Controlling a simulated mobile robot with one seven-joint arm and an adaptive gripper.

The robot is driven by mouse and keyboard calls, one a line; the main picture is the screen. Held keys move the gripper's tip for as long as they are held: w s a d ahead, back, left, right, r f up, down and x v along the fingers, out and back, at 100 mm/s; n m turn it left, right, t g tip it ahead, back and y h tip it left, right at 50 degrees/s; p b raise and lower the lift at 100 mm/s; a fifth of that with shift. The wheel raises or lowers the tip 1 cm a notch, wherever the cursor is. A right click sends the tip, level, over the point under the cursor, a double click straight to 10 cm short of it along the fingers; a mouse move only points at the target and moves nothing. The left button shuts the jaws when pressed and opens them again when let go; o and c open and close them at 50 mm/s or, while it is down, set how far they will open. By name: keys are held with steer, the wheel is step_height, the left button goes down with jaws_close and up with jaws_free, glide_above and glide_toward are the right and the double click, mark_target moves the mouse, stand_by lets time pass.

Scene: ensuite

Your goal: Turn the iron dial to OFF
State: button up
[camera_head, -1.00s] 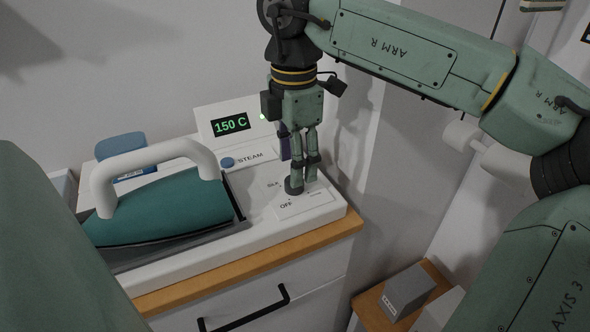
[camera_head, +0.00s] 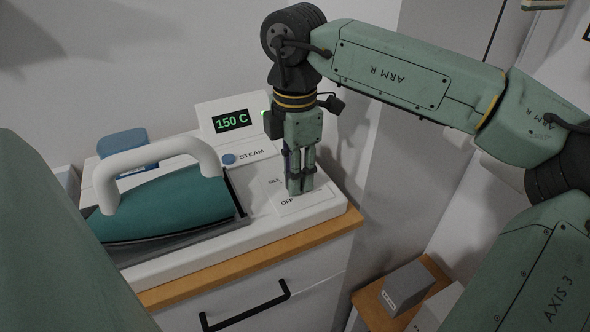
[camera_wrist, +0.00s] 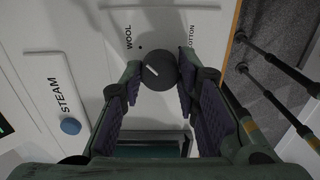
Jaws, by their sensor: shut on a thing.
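The iron dial (camera_wrist: 158,72) is a round dark knob with a short white mark on its face, on the white ironing station. In the wrist view the mark slants, and I cannot tell which setting it points to. WOOL and COTTON labels lie on either side beyond the dial. My gripper (camera_wrist: 161,68) is shut on the dial, one fingertip on each side. In the head view my gripper (camera_head: 299,190) points down at the panel, and its fingers mostly hide the dial. The OFF label (camera_head: 287,202) shows just in front of the fingers, with SILK to their left.
The display (camera_head: 231,121) reads 150 C. A blue STEAM button (camera_head: 228,159) is left of my gripper. The teal iron (camera_head: 160,205) with its white handle rests in the station's tray. A drawer handle (camera_head: 246,307) is below. A grey box (camera_head: 407,287) stands lower right.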

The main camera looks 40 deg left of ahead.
steer(key=c, duration=0.5)
steer(key=shift+c, duration=0.2)
steer(key=shift+n, duration=0.3)
